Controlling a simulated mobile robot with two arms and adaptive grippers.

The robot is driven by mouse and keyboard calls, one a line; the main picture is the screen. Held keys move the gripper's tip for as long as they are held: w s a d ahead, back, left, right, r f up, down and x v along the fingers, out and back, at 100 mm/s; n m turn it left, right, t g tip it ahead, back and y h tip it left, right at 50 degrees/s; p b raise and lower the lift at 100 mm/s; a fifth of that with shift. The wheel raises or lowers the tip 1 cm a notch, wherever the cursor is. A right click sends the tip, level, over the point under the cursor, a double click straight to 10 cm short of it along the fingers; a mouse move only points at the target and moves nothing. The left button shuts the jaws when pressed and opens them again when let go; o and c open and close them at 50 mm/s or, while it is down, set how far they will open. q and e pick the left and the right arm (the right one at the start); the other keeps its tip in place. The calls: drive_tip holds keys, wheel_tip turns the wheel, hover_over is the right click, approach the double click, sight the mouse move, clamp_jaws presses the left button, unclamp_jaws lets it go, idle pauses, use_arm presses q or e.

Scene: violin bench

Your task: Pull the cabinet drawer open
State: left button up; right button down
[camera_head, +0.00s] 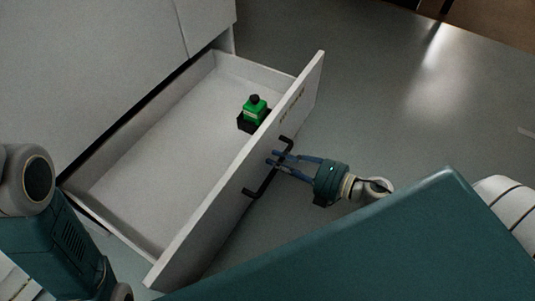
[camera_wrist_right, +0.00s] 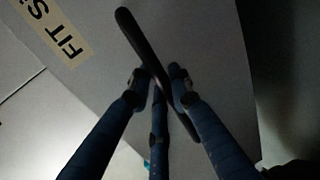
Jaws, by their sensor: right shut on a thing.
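The white cabinet drawer (camera_head: 150,170) stands pulled out from the cabinet (camera_head: 90,60), with its inside showing. A black bar handle (camera_head: 262,187) is fixed to the drawer's front panel (camera_head: 215,215). My right gripper (camera_head: 278,157) is at the upper part of the handle, its blue fingers shut on it. In the right wrist view the dark handle (camera_wrist_right: 140,40) runs slantwise between the fingertips. My left gripper is out of view; only part of my left arm shows at the lower left.
A green bottle with a black cap (camera_head: 254,109) stands in a small black holder (camera_head: 243,124) inside the drawer, near its front panel. A label (camera_wrist_right: 62,38) is on the panel. Grey floor (camera_head: 390,110) to the right looks clear.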

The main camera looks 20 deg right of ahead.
drive_tip(key=shift+s+d+f, duration=0.1)
drive_tip(key=shift+s+d, duration=0.1)
drive_tip(key=shift+s, duration=0.15)
drive_tip(key=c, duration=1.6)
unclamp_jaws()
drive_tip(key=shift+c, duration=0.2)
drive_tip(key=shift+d, duration=0.1)
drive_tip(key=v, duration=1.1)
drive_tip(key=shift+s+d, duration=0.2)
drive_tip(key=shift+s, duration=0.15)
